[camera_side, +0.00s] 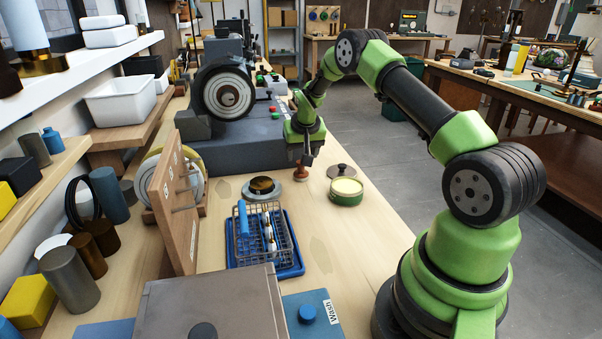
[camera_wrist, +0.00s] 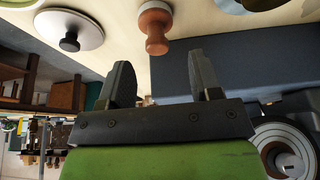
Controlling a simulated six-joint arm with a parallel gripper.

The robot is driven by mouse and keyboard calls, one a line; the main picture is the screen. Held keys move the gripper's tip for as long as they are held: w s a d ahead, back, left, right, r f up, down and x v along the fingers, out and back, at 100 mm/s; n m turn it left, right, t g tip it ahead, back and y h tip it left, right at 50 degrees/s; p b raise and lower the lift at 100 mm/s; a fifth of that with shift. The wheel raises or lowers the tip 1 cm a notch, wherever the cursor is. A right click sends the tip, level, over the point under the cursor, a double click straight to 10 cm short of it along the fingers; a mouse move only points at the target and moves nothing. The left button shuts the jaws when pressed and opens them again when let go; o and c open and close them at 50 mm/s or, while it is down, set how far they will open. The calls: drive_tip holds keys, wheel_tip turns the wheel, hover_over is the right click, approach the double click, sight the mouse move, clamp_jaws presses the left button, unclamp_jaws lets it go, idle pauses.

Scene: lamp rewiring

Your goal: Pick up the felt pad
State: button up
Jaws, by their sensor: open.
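A small reddish-brown knobbed piece, like a wooden handle on a round base, stands upright on the bench (camera_side: 301,173). It seems to be the felt pad, but I cannot make out any felt. In the wrist view the same piece (camera_wrist: 155,27) is at the top, beyond and roughly between my fingertips. My gripper (camera_side: 306,156) is just above and beside it in the side view. My gripper (camera_wrist: 161,78) also shows in the wrist view, its two dark fingers apart with nothing between them.
A green tin (camera_side: 346,197) of pale yellow stuff and a grey lid (camera_side: 341,171) with a dark knob stand to the right. A round metal dish (camera_side: 262,188) and a wire basket in a blue tray (camera_side: 292,268) are nearer. The blue-grey machine (camera_side: 245,142) is behind.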

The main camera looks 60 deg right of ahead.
sight(301, 170)
drive_tip(key=shift+d+x, duration=0.2)
drive_tip(key=shift+x, duration=2.65)
drive_tip(key=shift+s, duration=0.1)
drive_tip(key=shift+c, duration=0.2)
drive_tip(key=shift+r, duration=0.1)
drive_tip(key=c, duration=0.9)
